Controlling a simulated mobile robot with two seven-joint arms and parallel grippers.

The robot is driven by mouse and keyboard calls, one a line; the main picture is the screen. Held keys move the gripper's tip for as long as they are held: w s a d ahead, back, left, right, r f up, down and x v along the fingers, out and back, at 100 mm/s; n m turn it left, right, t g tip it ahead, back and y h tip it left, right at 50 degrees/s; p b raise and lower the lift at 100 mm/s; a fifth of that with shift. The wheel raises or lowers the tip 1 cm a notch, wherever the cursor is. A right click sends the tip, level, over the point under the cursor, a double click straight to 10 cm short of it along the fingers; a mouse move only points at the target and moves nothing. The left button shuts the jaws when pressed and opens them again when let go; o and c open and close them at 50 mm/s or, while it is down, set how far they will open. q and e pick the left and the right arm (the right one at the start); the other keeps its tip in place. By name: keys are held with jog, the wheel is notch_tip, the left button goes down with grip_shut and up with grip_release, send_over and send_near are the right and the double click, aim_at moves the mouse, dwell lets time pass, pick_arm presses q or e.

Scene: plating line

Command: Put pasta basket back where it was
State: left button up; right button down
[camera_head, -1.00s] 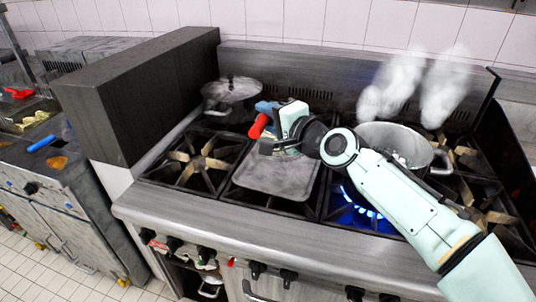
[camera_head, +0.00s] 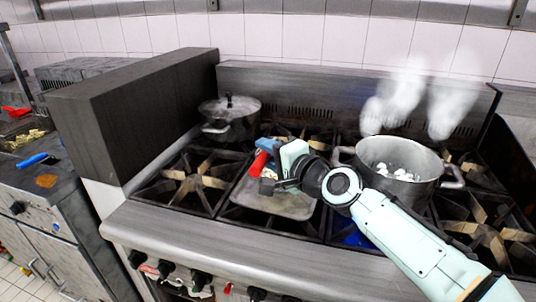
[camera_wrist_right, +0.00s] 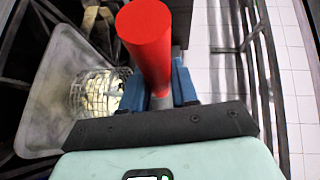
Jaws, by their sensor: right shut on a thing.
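My right gripper (camera_head: 264,162) is shut on the red handle (camera_head: 259,164) of the pasta basket, above the grey tray (camera_head: 290,210) on the stove. In the right wrist view the red handle (camera_wrist_right: 146,40) stands between the blue fingers of my right gripper (camera_wrist_right: 158,92). The wire-mesh basket (camera_wrist_right: 98,92), with pale contents, shows to the left of the handle, in front of the tray (camera_wrist_right: 45,115). Whether the basket touches the tray I cannot tell. In the head view the mesh is hidden or too small to make out. My left gripper is out of view.
A lidded pot (camera_head: 231,118) stands at back left. A tall dark panel (camera_head: 150,105) separates the stove from the left counter, where a blue handle (camera_head: 38,160) shows.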

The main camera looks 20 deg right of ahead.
jog(key=shift+r, duration=0.1)
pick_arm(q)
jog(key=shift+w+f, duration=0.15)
pick_arm(e)
jog(key=c, duration=0.9)
grip_release()
jog(key=shift+f, duration=0.2)
jog(key=shift+o, duration=0.2)
jog(key=shift+s+r, duration=0.1)
jog(key=shift+r, duration=0.1)
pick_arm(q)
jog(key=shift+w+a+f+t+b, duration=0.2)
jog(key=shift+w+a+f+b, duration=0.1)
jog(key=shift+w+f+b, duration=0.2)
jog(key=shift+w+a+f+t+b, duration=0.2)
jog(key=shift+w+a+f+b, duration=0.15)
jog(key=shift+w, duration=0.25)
pick_arm(e)
jog(key=v, duration=1.2)
